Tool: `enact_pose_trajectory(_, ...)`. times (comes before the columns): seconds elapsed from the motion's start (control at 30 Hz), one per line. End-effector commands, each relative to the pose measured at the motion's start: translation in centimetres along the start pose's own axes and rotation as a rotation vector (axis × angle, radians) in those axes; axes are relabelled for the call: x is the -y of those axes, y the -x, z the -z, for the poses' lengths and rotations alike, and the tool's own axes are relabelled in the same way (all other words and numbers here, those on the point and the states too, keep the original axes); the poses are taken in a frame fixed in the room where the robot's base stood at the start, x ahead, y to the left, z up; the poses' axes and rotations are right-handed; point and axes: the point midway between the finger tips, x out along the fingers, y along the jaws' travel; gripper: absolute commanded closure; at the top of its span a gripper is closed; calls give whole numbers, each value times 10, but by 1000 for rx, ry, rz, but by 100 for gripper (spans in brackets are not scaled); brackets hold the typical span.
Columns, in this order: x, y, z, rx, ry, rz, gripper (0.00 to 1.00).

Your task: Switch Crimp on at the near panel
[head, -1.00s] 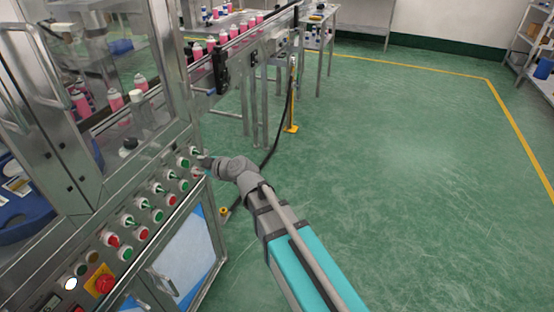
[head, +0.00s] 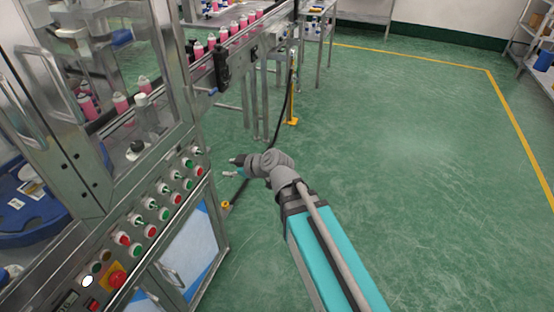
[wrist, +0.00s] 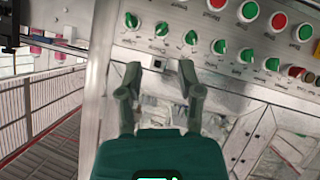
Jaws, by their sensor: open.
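The near panel (head: 112,238) is a sloped steel face with rows of green selector switches and red and green round buttons. In the wrist view, green selector switches (wrist: 161,29) stand at the upper left of the panel, with more switches and buttons to the right. The labels appear upside down and are too small to read surely, so I cannot tell which switch is Crimp. My gripper (head: 234,167) is right of the panel's far end, apart from it. In the wrist view my gripper (wrist: 165,84) is open, its two fingers empty and below the row of switches.
A glazed machine housing (head: 110,90) with door handles rises above the panel. A conveyor (head: 225,50) with pink cans runs behind. A yellow post (head: 292,105) stands on the floor beyond my gripper. The green floor (head: 400,170) to the right is clear.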

Motion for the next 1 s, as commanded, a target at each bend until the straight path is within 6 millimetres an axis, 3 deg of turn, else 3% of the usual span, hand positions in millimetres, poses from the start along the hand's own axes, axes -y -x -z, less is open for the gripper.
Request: enact_pose_trajectory(1.0, -30, 109, -42, 443, -494, 35, 53)
